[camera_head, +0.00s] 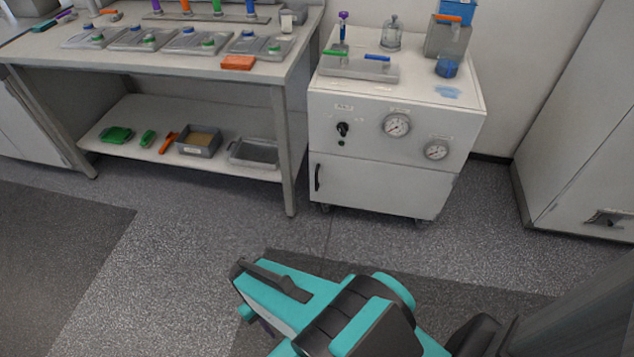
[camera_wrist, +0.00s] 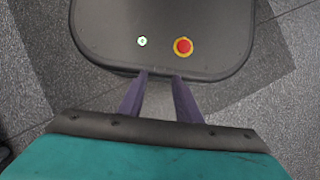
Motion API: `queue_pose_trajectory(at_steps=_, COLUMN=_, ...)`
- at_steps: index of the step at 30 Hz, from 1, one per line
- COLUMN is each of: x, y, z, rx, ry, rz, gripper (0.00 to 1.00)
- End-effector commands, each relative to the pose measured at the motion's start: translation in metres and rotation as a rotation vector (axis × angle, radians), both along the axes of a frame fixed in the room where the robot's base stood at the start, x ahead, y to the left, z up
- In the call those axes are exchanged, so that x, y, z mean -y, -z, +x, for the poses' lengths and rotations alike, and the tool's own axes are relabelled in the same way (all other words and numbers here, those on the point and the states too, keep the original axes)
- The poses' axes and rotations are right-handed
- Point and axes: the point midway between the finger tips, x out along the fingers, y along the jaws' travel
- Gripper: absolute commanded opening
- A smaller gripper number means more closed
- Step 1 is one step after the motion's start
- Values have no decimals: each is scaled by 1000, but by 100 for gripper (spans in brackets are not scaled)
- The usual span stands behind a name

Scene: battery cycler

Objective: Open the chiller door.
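The chiller (camera_head: 385,110) is a white cabinet with two round gauges on its front. Its door (camera_head: 385,185) is the lower front panel and looks closed, flush with the panel above. A black upright handle (camera_head: 317,177) sits near the door's left edge. My gripper (camera_wrist: 159,77) shows in the wrist view with two purple fingers apart and nothing between them. It points down over my own dark base, which has a red button. In the head view my teal arm is in the foreground, well short of the chiller. The chiller is not in the wrist view.
A workbench (camera_head: 180,64) with trays on top and bins on its lower shelf stands left of the chiller. Bottles and small tools stand on the chiller top. A grey cabinet (camera_head: 585,120) stands at the right. The floor (camera_head: 210,240) before the chiller is clear.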

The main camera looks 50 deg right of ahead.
Motion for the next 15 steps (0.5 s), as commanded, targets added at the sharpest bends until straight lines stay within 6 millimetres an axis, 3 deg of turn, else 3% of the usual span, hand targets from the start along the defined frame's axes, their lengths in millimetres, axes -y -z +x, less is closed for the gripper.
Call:
queue_pose_trajectory(at_steps=8, x=19, y=21, z=53, rx=74, ry=44, rz=21, gripper=31)
queue_pose_trajectory(at_steps=15, x=63, y=34, z=128, rx=190, ry=115, rz=40, gripper=31)
